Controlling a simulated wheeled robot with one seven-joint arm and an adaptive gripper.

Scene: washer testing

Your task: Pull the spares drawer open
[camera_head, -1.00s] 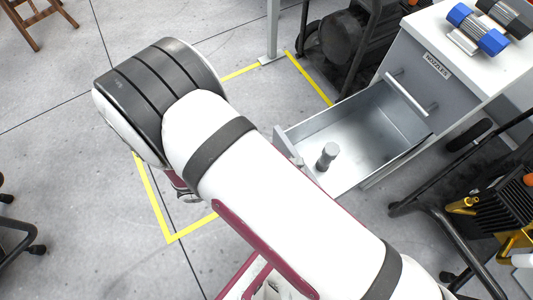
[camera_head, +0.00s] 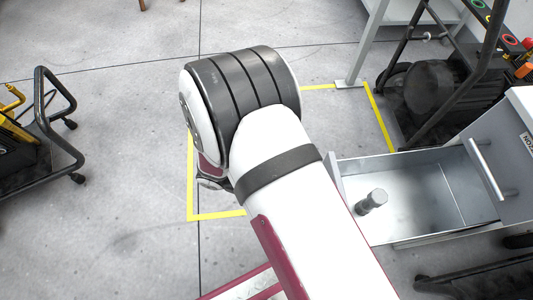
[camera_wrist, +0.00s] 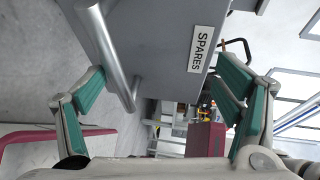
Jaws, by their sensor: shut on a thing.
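The spares drawer (camera_head: 415,240) stands pulled out of its cabinet in the head view, its grey tray open to view. A short grey cylindrical piece (camera_head: 372,202) lies in it near the front. In the wrist view, the grey drawer front (camera_wrist: 160,60) carries a SPARES label and a round bar handle (camera_wrist: 108,55). My gripper (camera_wrist: 160,95) has its green-padded fingers on either side of the drawer front and handle. It is shut on the drawer, though the contact itself is unclear. In the head view my arm hides the gripper.
The grey cabinet (camera_head: 516,165) stands at right, with another bar handle (camera_head: 486,170). A black-framed cart (camera_head: 435,85) is behind the drawer. Another cart (camera_head: 45,140) stands at far left. Yellow floor tape (camera_head: 190,180) marks an area by my arm. Floor at left centre is clear.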

